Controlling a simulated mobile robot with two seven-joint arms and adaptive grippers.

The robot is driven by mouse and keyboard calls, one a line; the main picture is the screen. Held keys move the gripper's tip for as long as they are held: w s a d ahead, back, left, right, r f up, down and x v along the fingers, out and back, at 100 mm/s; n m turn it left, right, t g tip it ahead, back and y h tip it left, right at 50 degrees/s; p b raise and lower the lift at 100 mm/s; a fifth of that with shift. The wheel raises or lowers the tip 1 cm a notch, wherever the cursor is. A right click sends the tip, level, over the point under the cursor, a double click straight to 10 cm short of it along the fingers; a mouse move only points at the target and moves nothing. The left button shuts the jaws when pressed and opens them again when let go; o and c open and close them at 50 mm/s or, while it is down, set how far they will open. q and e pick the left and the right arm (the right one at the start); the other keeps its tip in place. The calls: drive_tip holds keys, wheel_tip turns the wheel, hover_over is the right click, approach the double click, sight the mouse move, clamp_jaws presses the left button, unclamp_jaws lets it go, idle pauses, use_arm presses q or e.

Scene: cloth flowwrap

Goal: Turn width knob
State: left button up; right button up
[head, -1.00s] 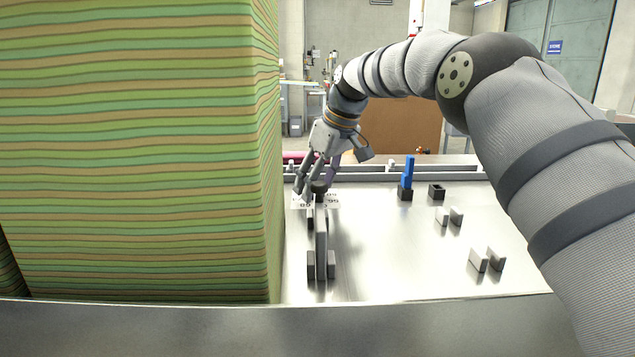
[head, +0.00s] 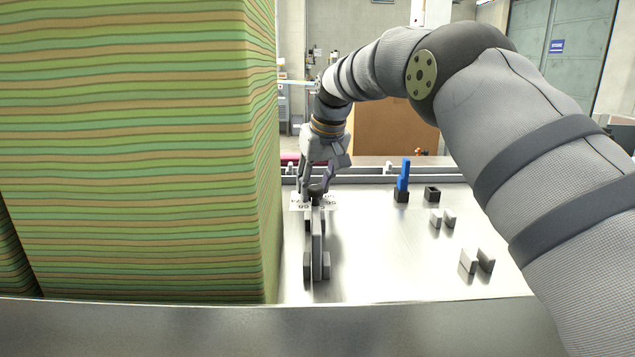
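The width knob (head: 316,190) is a small dark knob on top of the upright grey plate fixture (head: 317,245). A white scale plate (head: 328,204) with dark numbers lies around its base. My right gripper (head: 314,188) comes down from above and behind, with its fingers around or right beside the knob. I cannot tell whether the fingers touch the knob or how far they are closed. My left gripper is not in view.
A tall green and tan striped stack (head: 140,150) fills the left side, close to the fixture. On the steel table (head: 375,265) stand a blue lever in a black block (head: 403,182), an empty black socket (head: 432,194) and pairs of grey blocks (head: 468,261). A rail (head: 400,177) runs along the back.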

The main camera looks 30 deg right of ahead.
drive_tip(key=shift+m+h, duration=0.4)
drive_tip(key=shift+m, duration=0.5)
drive_tip(key=shift+w+a+f+m+g+h, duration=0.15)
drive_tip(key=shift+m+g+h, duration=0.15)
drive_tip(key=shift+m, duration=0.6)
drive_tip(key=m+b, duration=0.1)
drive_tip(key=m, duration=0.1)
drive_tip(key=shift+m+g+h, duration=0.3)
drive_tip(key=shift+m+h, duration=0.1)
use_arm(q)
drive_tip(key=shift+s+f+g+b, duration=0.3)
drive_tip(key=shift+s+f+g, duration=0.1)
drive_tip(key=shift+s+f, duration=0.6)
use_arm(e)
drive_tip(key=shift+m+h, duration=0.3)
drive_tip(key=shift+m, duration=0.2)
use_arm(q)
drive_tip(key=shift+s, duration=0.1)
use_arm(e)
drive_tip(key=shift+m, duration=0.3)
drive_tip(key=o, duration=1.2)
drive_tip(key=shift+c, duration=0.2)
